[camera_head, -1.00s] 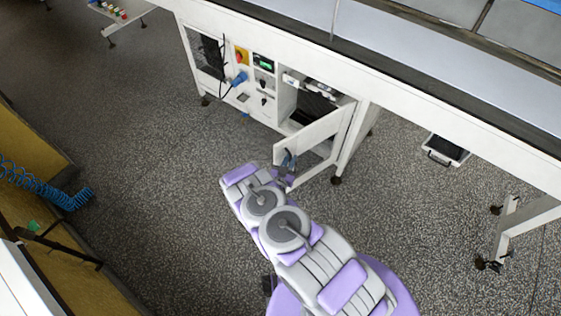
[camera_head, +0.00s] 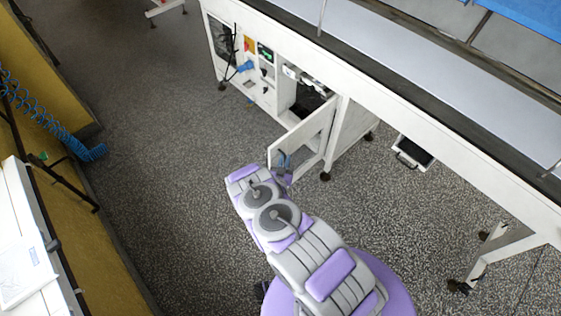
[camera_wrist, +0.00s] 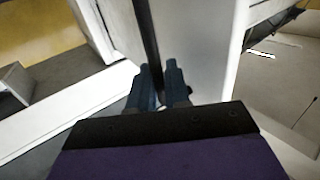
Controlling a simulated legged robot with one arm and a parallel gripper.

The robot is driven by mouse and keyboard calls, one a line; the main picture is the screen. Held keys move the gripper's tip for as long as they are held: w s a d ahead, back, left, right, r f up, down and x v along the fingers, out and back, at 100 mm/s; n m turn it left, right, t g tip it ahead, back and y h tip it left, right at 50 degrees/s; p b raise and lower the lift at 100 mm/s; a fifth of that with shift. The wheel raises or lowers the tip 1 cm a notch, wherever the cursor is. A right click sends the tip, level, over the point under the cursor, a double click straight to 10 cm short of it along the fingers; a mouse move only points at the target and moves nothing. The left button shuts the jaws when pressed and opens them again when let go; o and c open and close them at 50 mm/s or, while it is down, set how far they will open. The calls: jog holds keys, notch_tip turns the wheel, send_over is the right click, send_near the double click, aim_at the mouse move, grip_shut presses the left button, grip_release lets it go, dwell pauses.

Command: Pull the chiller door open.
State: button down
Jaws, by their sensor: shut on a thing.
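The white chiller door (camera_head: 302,135) is swung part way out from the white cabinet under the long machine, and the opening behind it shows dark inside. In the wrist view the door (camera_wrist: 208,42) stands just past my fingers, with a dark upright handle bar (camera_wrist: 149,38) along it. My gripper (camera_head: 283,163) is at the free edge of the door, partly hidden by my arm. In the wrist view my gripper (camera_wrist: 160,84) has its two blue-grey fingers closed around the handle, whose lower part they hide.
The cabinet's control panel (camera_head: 262,72) with a blue plug is left of the opening. A small white bin (camera_head: 412,152) hangs under the machine at right. A yellow wall or bench (camera_head: 95,215) with a blue coiled hose is at left. Speckled floor between is clear.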

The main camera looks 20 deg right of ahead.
jog(key=shift+s+d+r, duration=0.1)
jog(key=shift+d+r, duration=0.05)
jog(key=shift+d, duration=0.3)
jog(key=c, duration=1.5)
grip_release()
jog(key=shift+o, duration=0.9)
jog(key=shift+d, duration=0.3)
jog(key=shift+a, duration=0.1)
jog(key=shift+a, duration=0.55)
jog(key=b+v, duration=0.1)
jog(key=v, duration=1.6)
jog(key=shift+d+f, duration=0.25)
jog(key=shift+f, duration=0.05)
jog(key=shift+a, duration=0.1)
